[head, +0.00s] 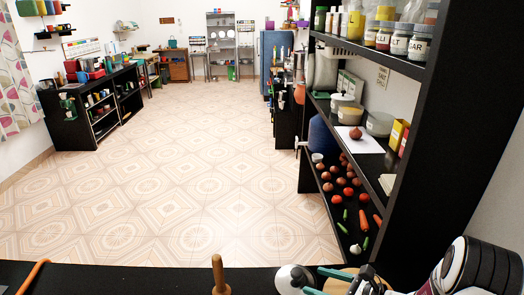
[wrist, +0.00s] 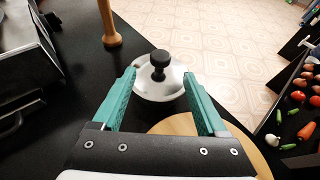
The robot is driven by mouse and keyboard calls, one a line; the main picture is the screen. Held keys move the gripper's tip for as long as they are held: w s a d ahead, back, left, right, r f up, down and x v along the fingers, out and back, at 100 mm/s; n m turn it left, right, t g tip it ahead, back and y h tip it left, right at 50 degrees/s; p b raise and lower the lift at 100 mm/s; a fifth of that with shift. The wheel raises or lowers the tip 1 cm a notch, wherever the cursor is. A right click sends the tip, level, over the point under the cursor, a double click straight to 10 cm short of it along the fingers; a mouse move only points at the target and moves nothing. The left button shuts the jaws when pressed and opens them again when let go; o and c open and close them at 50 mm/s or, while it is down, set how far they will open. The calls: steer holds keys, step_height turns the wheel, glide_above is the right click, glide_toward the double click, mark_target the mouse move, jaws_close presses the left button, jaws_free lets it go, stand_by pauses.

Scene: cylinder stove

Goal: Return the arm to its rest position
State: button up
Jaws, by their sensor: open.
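My gripper (wrist: 160,92) is open, its two green fingers spread apart in the wrist view. In the head view my gripper (head: 312,285) shows at the bottom right, partly cut off by the frame edge. Nothing is held between the fingers. A round metal lid (wrist: 160,90) with a black knob lies beyond and between the fingertips on the black counter (wrist: 75,105). The lid also shows in the head view (head: 293,277), beside the fingers. I cannot tell whether the fingers touch it. No rest position is marked in view.
A wooden pestle-like handle (head: 218,275) stands upright on the counter. A round wooden board (wrist: 165,127) lies under my gripper. A metal appliance (wrist: 30,70) is at the left of the wrist view. A black shelf (head: 400,72) with jars and vegetables rises at the right. The tiled floor (head: 190,160) is open.

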mark_target(297, 271)
steer(key=x, duration=0.7)
steer(key=shift+w+a+f, duration=0.1)
steer(key=shift+w+a, duration=0.05)
steer(key=shift+a, duration=0.15)
steer(key=shift+r, duration=0.2)
